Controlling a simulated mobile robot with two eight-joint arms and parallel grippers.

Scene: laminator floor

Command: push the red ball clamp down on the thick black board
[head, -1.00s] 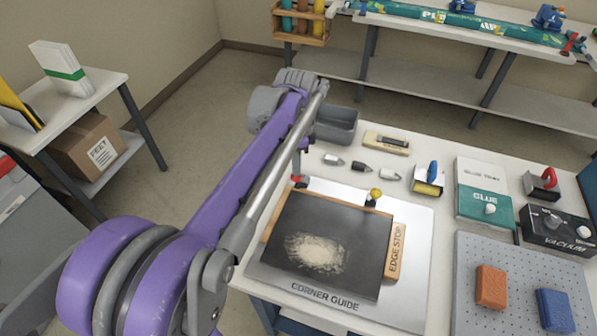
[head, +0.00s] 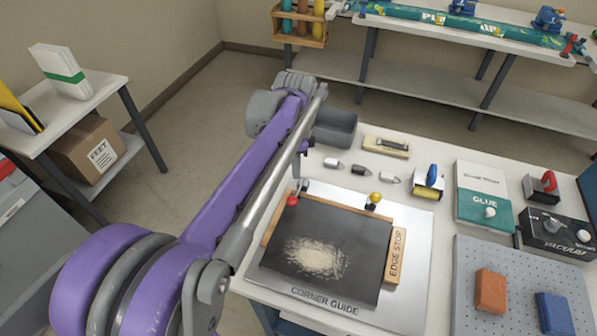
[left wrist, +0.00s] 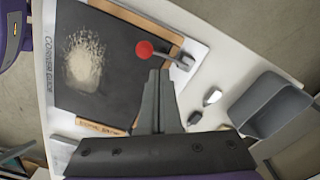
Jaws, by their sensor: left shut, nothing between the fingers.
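The thick black board (head: 345,232) lies on the metal corner guide plate (head: 415,290), with a pale grainy patch on its face. The red ball clamp (head: 292,201) is at the board's far left corner; its red ball lies over the board, its grey arm reaching back to the edge. In the left wrist view the red ball (left wrist: 144,49) is just beyond my left gripper (left wrist: 159,74), whose fingers are shut and empty. Whether they touch the clamp I cannot tell. In the head view my arm largely hides the fingers. My right gripper is not in view.
A yellow ball clamp (head: 375,198) is at the far right corner. A wooden edge stop (head: 396,256) lies along the right side. Small metal tips (head: 360,169) and a grey bin (head: 336,128) sit behind. Glue tray (head: 480,190) and perforated plate (head: 515,270) are right.

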